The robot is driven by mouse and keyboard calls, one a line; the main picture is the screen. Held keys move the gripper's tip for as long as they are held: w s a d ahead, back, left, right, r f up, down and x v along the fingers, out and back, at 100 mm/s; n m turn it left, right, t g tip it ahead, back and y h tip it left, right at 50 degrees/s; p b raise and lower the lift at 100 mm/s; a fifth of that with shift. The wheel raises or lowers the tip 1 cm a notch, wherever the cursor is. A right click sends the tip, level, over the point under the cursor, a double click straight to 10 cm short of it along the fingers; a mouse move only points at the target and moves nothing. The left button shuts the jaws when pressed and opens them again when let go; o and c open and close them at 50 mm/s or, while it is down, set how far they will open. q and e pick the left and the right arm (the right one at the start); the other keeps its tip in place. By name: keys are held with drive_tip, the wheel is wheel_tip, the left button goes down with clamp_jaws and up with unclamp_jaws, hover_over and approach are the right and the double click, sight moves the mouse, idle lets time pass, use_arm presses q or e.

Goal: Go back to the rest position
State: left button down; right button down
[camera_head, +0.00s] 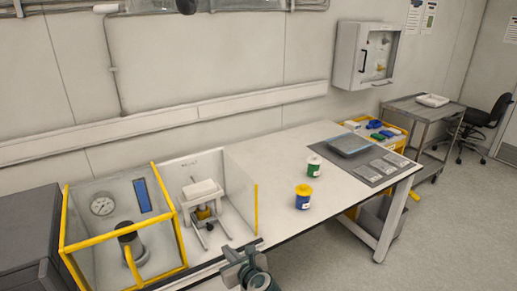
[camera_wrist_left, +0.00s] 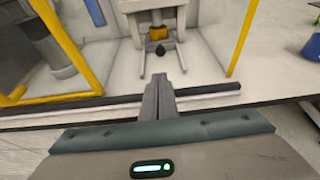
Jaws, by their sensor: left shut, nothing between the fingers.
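My left gripper (camera_head: 232,257) is at the front edge of the bench, in front of the clear-walled bay that holds a white press-like stand (camera_head: 203,195). In the left wrist view its two fingers (camera_wrist_left: 158,97) are together with nothing between them. They point toward the stand, which also shows in the left wrist view (camera_wrist_left: 148,12), and stay apart from it. My right gripper is in neither view.
A yellow-framed enclosure (camera_head: 121,232) with a gauge stands left of the stand. A blue-and-yellow jar (camera_head: 303,197) and a green-and-white jar (camera_head: 314,167) stand on the white bench (camera_head: 268,184). A grey tray (camera_head: 350,144) lies at its right end.

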use_arm(q)
drive_tip(key=s+a+f+n+g+h, duration=0.1)
drive_tip(key=s+a+f+n+g, duration=0.15)
drive_tip(key=s+f+n, duration=0.4)
drive_tip(key=s+a+f+n+g+h, duration=0.1)
drive_tip(key=s+a+n, duration=0.2)
drive_tip(key=s, duration=0.6)
drive_tip(key=s+a+f+n+g+h, duration=0.2)
drive_tip(key=s+f+n, duration=0.25)
drive_tip(key=s, duration=0.25)
drive_tip(key=s+a+r+n+g+h, duration=0.1)
drive_tip(key=s+r+n+h, duration=0.15)
drive_tip(key=s+n, duration=0.65)
drive_tip(key=s+a+r+n+g+h, duration=0.1)
drive_tip(key=s+r+n+h, duration=0.2)
drive_tip(key=s, duration=1)
wheel_tip(320, 180, down, 32)
drive_tip(key=s+f+g+y+b, duration=0.1)
drive_tip(key=g+y+b, duration=0.1)
drive_tip(key=b, duration=0.2)
drive_tip(key=s+a+f+b, duration=0.2)
drive_tip(key=s+f+b, duration=0.2)
drive_tip(key=s+f, duration=1.4)
wheel_tip(320, 180, down, 3)
drive_tip(key=shift+s+a+f+n+g, duration=0.2)
drive_tip(key=shift+a+n+g, duration=0.1)
drive_tip(key=shift+g, duration=0.15)
